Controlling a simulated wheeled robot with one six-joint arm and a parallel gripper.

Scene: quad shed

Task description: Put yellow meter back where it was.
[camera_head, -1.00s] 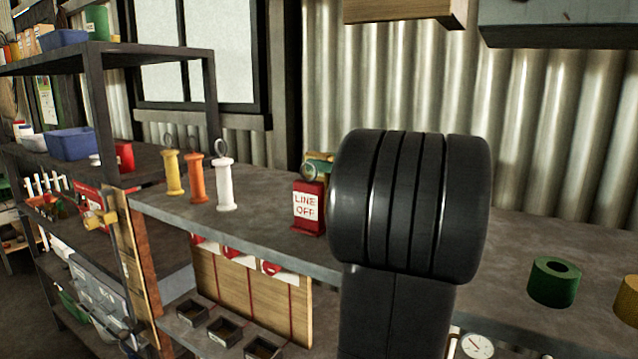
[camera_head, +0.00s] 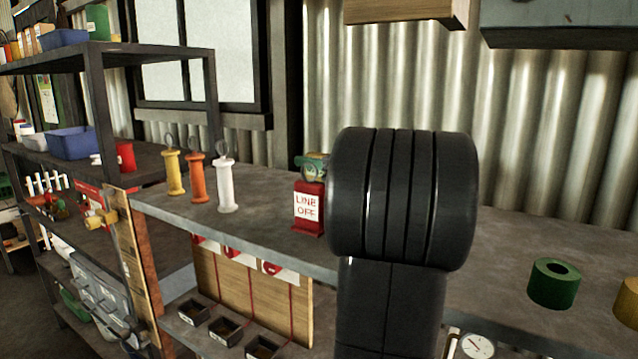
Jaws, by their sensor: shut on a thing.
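The big black rounded link of my arm fills the middle of the view and hides my gripper. A small yellow and green thing (camera_head: 313,166) shows above the red "LINE OFF" sign (camera_head: 308,208), at the left edge of my arm. It is partly covered, and I cannot tell whether it is the yellow meter or how it is held. I see no other thing that is clearly the yellow meter.
Yellow (camera_head: 173,173), orange (camera_head: 197,180) and white (camera_head: 226,185) ringed cylinders stand on the grey bench (camera_head: 265,232). A green ring (camera_head: 553,283) lies at the right. A dial gauge (camera_head: 477,346) shows below the edge. A dark shelf rack (camera_head: 97,95) stands at left.

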